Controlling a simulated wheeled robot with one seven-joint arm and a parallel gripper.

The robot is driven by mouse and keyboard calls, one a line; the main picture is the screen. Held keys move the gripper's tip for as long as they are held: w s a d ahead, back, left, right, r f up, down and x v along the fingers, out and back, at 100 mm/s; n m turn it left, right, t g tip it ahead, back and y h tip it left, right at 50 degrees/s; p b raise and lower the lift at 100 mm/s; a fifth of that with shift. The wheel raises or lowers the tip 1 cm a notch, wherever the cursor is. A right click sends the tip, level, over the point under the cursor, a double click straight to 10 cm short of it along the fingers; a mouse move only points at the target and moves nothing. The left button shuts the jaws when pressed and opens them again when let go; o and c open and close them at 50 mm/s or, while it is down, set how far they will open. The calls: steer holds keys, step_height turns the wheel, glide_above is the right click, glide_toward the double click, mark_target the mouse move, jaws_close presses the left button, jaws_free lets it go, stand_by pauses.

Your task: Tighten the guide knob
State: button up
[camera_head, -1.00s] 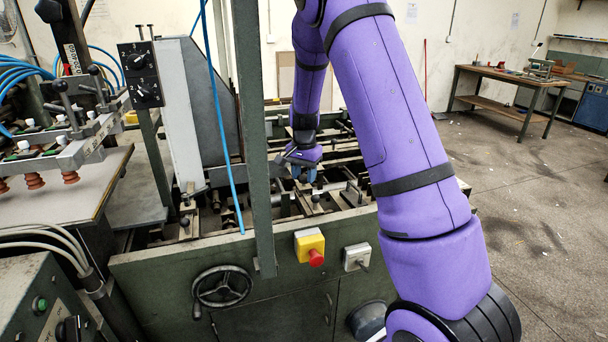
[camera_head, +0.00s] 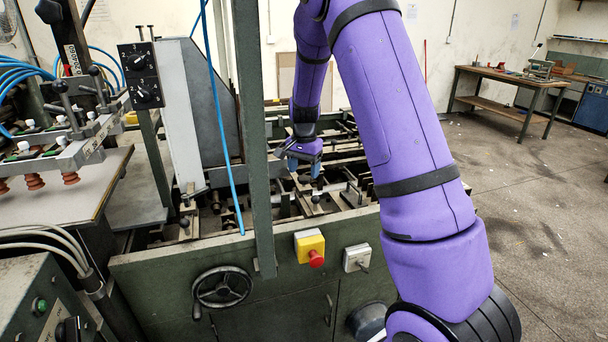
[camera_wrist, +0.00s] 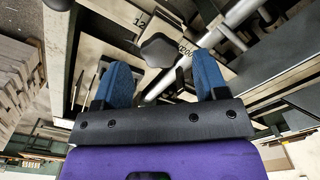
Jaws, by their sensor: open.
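The guide knob is most likely the dark, lobed knob (camera_wrist: 157,50) in the wrist view. It sits just beyond my open fingertips, roughly midway between them, and nothing touches it. My gripper (camera_wrist: 164,75) has two blue fingers set wide apart with nothing held. In the head view my gripper (camera_head: 305,172) hangs low over the machine's bed, pointing down. Several small black knobs stand on the bed there, one of them a round knob (camera_head: 316,199) in front of my gripper. I cannot tell which head-view knob matches the wrist-view one.
A green upright post (camera_head: 258,130) stands left of my gripper, with a blue hose (camera_head: 222,110) beside it. Metal bars and rails cross the bed; a round rod (camera_wrist: 215,45) runs beside the knob. A red button (camera_head: 316,258) and handwheel (camera_head: 222,287) are on the front.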

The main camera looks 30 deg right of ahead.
mark_target(304, 177)
step_height(304, 177, up, 9)
steer(key=shift+f, duration=0.2)
stand_by(0.4)
steer(key=s+a+r+n+t, duration=0.1)
steer(key=s+a+r+n, duration=0.2)
steer(key=s+a+r, duration=0.35)
steer(key=s+a+r+n+t, duration=0.2)
steer(key=s+a+r+n, duration=0.1)
steer(key=s+r, duration=0.55)
steer(key=s+a+n+t, duration=0.1)
steer(key=s+a+n, duration=0.1)
steer(key=s, duration=0.7)
steer(key=s+a+f+n+t, duration=0.1)
steer(key=s+a+n, duration=0.2)
steer(key=s, duration=0.7)
steer(key=shift+s+a+n, duration=0.3)
steer(key=shift+n, duration=0.4)
